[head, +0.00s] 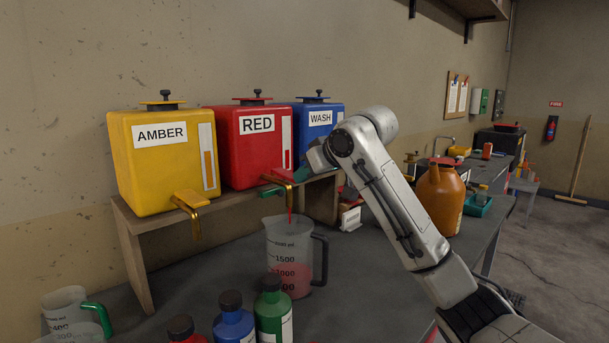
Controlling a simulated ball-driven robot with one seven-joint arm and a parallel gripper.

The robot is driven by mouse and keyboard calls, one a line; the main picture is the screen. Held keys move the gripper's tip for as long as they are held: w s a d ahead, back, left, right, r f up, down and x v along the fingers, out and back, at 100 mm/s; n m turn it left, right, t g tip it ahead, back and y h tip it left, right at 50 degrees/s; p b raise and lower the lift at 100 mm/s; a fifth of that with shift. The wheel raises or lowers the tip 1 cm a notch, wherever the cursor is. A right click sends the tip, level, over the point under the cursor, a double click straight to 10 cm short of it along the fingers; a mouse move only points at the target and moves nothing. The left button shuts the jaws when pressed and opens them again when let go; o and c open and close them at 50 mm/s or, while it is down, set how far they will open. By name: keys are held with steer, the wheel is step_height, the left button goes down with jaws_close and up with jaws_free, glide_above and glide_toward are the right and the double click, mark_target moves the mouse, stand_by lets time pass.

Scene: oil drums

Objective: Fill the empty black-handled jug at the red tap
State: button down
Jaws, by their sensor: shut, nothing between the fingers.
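The clear jug with the black handle (316,262) stands upright on the bench below the red tap (283,177). A thin red stream falls from the tap into it. Pink-red liquid stands in the jug at about its 1000 mark. The red tank (247,157), labelled RED, sits on the wooden shelf. My gripper (270,186) is at the tap, above the jug, and is shut with nothing in it. The fingers are small here and overlap the tap, so I cannot tell whether they touch its lever.
Yellow AMBER (150,170) and blue WASH (309,133) tanks flank the red one. Capped red (183,330), blue (233,322) and green (273,310) bottles stand in front of the jug. Green-handled jugs (65,303) stand lower left. An orange container (440,200) stands right of my arm.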

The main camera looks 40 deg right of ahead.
stand_by(0.7)
steer(key=shift+r+p, duration=0.8)
steer(key=shift+p, duration=0.1)
steer(key=s+r+p, duration=0.2)
steer(key=s+r, duration=0.5)
steer(key=r, duration=0.4)
stand_by(0.9)
